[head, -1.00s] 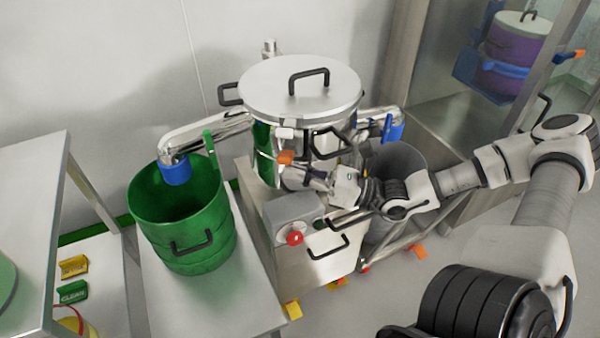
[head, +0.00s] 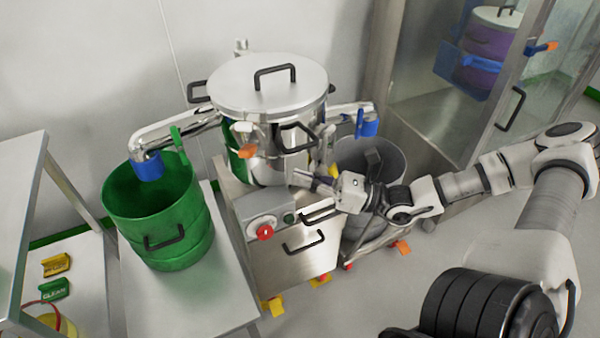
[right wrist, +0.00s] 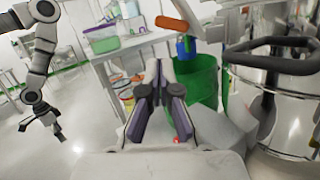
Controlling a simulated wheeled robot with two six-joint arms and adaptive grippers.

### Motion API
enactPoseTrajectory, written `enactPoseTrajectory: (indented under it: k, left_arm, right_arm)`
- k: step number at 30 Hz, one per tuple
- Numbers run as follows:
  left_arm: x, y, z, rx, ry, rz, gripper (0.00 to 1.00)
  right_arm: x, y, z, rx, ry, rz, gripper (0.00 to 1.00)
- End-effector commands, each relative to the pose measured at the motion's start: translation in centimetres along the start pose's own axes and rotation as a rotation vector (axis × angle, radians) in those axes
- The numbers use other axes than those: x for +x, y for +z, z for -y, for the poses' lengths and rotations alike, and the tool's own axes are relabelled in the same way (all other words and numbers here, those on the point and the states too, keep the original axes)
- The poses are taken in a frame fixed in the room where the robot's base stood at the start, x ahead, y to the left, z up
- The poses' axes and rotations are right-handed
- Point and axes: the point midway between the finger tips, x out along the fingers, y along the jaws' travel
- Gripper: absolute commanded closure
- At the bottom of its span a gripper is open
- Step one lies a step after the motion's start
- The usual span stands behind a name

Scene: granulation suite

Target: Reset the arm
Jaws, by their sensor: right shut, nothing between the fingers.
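My right gripper (head: 303,178) reaches in from the right in the head view, in front of the steel vessel (head: 268,85) and above its control cabinet. In the right wrist view its dark fingers (right wrist: 160,75) are together with nothing between them. The gripper appears apart from the vessel. My left gripper is not in the head view; an arm with a dark gripper (right wrist: 57,132) hangs at the left of the right wrist view, apparently my left arm, its jaws too small to judge.
A green drum (head: 160,215) stands on a bench at left. A grey bin (head: 365,158) is behind my right wrist. The cabinet carries a red knob (head: 265,232) and black handles. A glass-doored enclosure (head: 455,85) stands at back right.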

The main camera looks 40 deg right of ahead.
Motion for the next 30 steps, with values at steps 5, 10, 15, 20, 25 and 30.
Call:
enactPoseTrajectory:
  k: [5,10,15,20,25,30]
  left_arm:
    - [0.1,0.0,0.0,-0.001,0.0,-0.001,0.0]
    - [0.0,0.0,0.0,-0.001,0.0,-0.001,0.0]
    - [-1.4,0.0,0.0,-0.001,0.0,-0.001,0.0]
    - [-3.1,0.0,0.0,-0.001,0.0,-0.001,0.0]
    - [-4.7,0.0,0.0,-0.001,0.0,-0.001,0.0]
    - [-5.7,0.0,0.0,-0.001,0.0,-0.001,0.0]
  right_arm:
    - [-0.2,-0.2,0.1,0.001,0.003,-0.001,1.0]
    - [-0.3,-0.3,0.0,0.005,0.001,-0.005,1.0]
    - [0.0,-2.6,-2.0,0.029,0.075,-0.165,1.0]
    - [-0.1,-7.8,-9.4,0.027,0.38,-0.494,1.0]
    - [-7.2,-14.6,-18.6,-0.093,0.913,-0.938,1.0]
    - [-16.2,-17.7,-21.5,-0.37,1.468,-1.202,1.0]
